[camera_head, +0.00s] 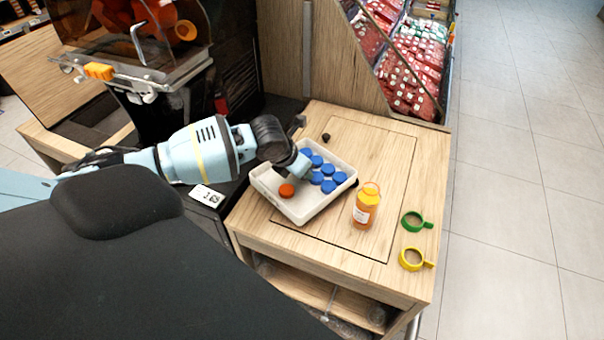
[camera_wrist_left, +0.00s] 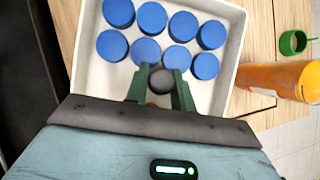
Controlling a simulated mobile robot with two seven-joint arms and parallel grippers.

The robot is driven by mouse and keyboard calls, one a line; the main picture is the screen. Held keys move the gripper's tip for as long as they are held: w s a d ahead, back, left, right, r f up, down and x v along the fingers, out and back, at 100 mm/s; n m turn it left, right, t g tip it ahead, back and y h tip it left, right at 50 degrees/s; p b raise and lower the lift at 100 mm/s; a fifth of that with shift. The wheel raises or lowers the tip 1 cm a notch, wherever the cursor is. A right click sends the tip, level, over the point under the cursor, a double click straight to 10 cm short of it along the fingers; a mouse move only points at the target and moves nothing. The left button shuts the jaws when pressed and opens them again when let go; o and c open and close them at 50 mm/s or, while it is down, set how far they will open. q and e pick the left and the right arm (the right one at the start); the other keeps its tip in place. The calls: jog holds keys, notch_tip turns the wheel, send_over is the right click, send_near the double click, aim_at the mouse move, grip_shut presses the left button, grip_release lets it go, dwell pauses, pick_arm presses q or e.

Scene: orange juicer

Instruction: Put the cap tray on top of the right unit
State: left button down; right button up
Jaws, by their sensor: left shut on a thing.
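The cap tray (camera_head: 327,204) is a white open box over the left part of the wooden right unit's top (camera_head: 375,160). I cannot tell whether it rests fully on it. Several blue caps (camera_head: 328,186) and one orange cap (camera_head: 287,190) are inside. My left gripper (camera_head: 302,168) reaches down into the tray from the left. In the left wrist view, its green fingers (camera_wrist_left: 160,90) close around a dark grey round piece (camera_wrist_left: 161,81). I cannot tell if that piece belongs to the tray. The tray's white rim (camera_wrist_left: 238,45) also shows there. My right gripper is out of view.
An orange juice bottle (camera_head: 367,205) stands right of the tray. A green ring (camera_head: 412,222) and a yellow ring (camera_head: 411,260) lie near the right edge. A small dark knob (camera_head: 326,137) is behind the tray. The juicer (camera_head: 150,60) stands left; the unit's back right is clear.

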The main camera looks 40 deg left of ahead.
aim_at(301, 182)
pick_arm(q)
jog(key=shift+f, duration=1.85)
jog(key=c, duration=1.2)
grip_release()
jog(key=shift+r, duration=0.15)
jog(key=p+v, duration=0.1)
jog(key=v, duration=0.9)
jog(key=shift+s+a+r, duration=0.1)
jog(key=shift+s+r, duration=0.05)
jog(key=shift+r, duration=0.2)
jog(key=shift+s+r, duration=0.3)
jog(key=shift+r, duration=0.1)
